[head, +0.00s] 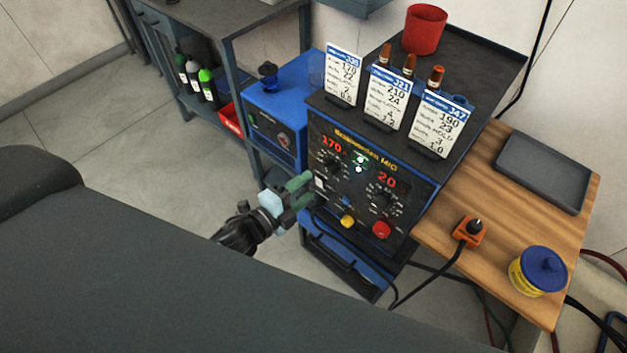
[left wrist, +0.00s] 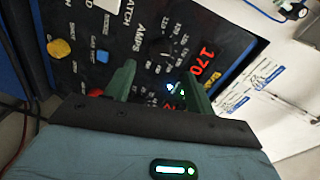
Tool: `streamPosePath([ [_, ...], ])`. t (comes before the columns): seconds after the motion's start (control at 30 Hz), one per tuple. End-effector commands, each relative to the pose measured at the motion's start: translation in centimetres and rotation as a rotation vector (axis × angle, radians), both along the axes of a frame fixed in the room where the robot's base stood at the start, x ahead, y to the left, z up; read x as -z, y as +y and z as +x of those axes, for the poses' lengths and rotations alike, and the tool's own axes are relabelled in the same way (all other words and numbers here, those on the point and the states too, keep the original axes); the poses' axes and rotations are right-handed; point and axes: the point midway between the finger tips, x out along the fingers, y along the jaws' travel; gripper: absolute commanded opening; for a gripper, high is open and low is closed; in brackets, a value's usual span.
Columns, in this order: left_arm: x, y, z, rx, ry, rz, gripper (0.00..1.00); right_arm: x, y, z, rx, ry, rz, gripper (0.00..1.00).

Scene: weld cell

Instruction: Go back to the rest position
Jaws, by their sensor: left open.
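My left gripper (head: 298,190) is in front of the lower left part of the welding machine's control panel (head: 362,172). Its green fingers are apart with nothing visible between them. In the left wrist view the open fingers (left wrist: 156,82) point at the panel, near the AMPS dial (left wrist: 160,48) and the red 170 display (left wrist: 205,60). I cannot tell whether the fingertips touch the panel. The head view shows the displays reading 170 and 20, with a yellow button (head: 347,221) and a red button (head: 381,230) below. My right gripper is not in view.
Several cards, including one marked 321 (head: 388,97), stand on the machine beside a red cup (head: 424,29). A blue unit (head: 283,110) stands left of it.

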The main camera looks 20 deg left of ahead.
Motion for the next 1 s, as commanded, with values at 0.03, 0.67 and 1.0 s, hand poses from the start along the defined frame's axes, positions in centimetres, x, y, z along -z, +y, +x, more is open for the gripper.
streamPosePath([
  [0.03,0.0,0.2,-0.4,0.0,0.001,-0.001,0.55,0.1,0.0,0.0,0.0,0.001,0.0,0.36],
  [0.67,-0.1,0.3,-0.9,0.001,0.0,0.0,0.55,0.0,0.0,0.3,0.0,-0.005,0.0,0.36],
  [1.0,2.8,1.0,-7.7,-0.165,0.279,-0.316,0.55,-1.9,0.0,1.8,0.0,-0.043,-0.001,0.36],
])
